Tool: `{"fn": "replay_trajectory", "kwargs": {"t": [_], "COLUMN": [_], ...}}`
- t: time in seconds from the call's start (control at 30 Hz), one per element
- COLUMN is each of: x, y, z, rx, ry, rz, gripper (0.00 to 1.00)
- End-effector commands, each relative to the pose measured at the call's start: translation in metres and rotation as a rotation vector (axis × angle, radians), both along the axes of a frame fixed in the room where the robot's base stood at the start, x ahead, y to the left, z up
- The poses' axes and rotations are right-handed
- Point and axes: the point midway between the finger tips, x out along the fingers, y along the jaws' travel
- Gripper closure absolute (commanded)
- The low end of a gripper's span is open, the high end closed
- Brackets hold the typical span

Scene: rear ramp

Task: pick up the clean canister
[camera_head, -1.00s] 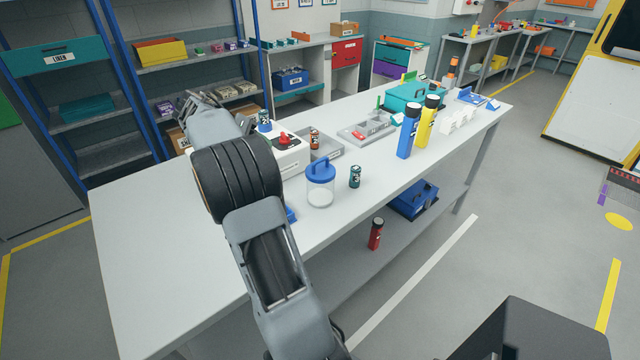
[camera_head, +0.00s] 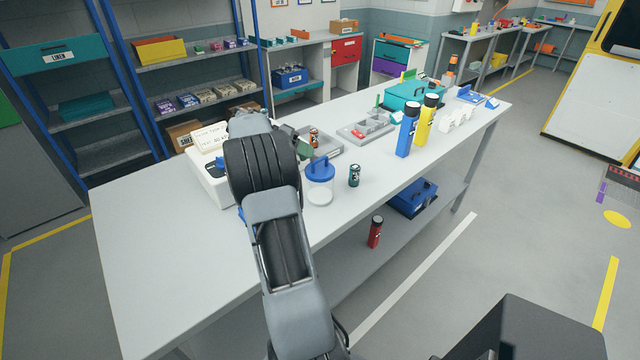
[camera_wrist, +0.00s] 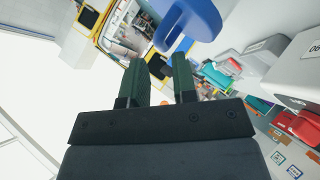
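A clear, empty-looking canister (camera_head: 319,190) with a blue handled lid (camera_head: 320,168) stands upright on the white bench, just right of my arm. No label marking it clean can be read. In the wrist view the blue lid (camera_wrist: 188,22) shows beyond and slightly right of the fingertips, apart from them. My gripper (camera_wrist: 158,78) has its two dark green fingers spread with nothing between them. In the head view the gripper is mostly hidden behind my arm; a green finger part shows left of and above the lid.
A small teal can (camera_head: 354,176) stands close right of the canister. A grey tray (camera_head: 325,148) with an orange can (camera_head: 314,138) lies behind. A white machine (camera_head: 203,170) stands left of my arm. Blue (camera_head: 407,132) and yellow (camera_head: 425,120) bottles stand farther right. The bench's front left is clear.

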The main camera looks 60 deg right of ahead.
Motion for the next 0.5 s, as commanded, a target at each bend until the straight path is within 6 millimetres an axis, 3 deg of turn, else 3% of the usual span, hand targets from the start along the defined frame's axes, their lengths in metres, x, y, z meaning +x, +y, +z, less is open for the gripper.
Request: {"fn": "replay_trajectory", "kwargs": {"t": [0.3, 0.5], "x": [-0.027, -0.031], "y": [-0.021, -0.024], "z": [-0.021, -0.025], "rx": [0.003, 0.001], "ry": [0.003, 0.001], "rz": [-0.001, 0.001], "gripper": [0.74, 0.74]}}
